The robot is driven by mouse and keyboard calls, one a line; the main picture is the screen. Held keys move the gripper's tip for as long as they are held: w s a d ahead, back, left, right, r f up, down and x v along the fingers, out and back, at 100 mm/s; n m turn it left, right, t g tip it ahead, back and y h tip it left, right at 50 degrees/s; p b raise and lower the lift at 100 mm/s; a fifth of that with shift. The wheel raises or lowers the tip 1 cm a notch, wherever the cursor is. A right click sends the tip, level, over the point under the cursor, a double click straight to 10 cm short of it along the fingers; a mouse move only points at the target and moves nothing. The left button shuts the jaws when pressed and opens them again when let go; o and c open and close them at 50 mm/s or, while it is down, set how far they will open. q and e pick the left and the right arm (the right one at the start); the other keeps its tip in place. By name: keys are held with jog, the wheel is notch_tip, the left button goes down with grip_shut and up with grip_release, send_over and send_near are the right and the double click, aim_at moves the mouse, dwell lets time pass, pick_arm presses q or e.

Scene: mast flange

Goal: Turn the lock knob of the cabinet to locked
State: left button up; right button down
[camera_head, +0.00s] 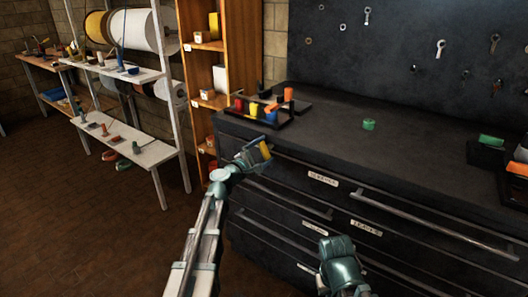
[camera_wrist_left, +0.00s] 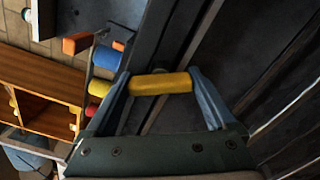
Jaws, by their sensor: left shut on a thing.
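The dark cabinet (camera_head: 290,185) has wide drawers with bar handles and white labels. My left gripper (camera_head: 262,150) is at the upper left of its front, shut on a yellow bar-shaped piece (camera_head: 265,150). In the left wrist view the yellow piece (camera_wrist_left: 160,83) spans between the two fingers (camera_wrist_left: 158,84). It may be the lock knob; its mounting is hidden, so I cannot tell whether it is fixed to the cabinet. My right gripper (camera_head: 340,264) is low in front of the drawers; its fingers do not show clearly.
On the cabinet top stand a dark rack of coloured pieces (camera_head: 262,112) and a green ring-shaped piece (camera_head: 369,124). Dark bins (camera_head: 488,153) sit at the right. A wooden shelf (camera_head: 240,40) stands left of the cabinet.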

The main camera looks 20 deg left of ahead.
pick_arm(q)
jog(key=m, duration=0.5)
jog(key=shift+m, duration=0.3)
jog(key=shift+s, duration=0.1)
dwell(0.4)
jog(key=o, duration=1.1)
jog(key=shift+c, duration=0.2)
jog(key=v, duration=1.3)
jog(key=shift+s, duration=0.35)
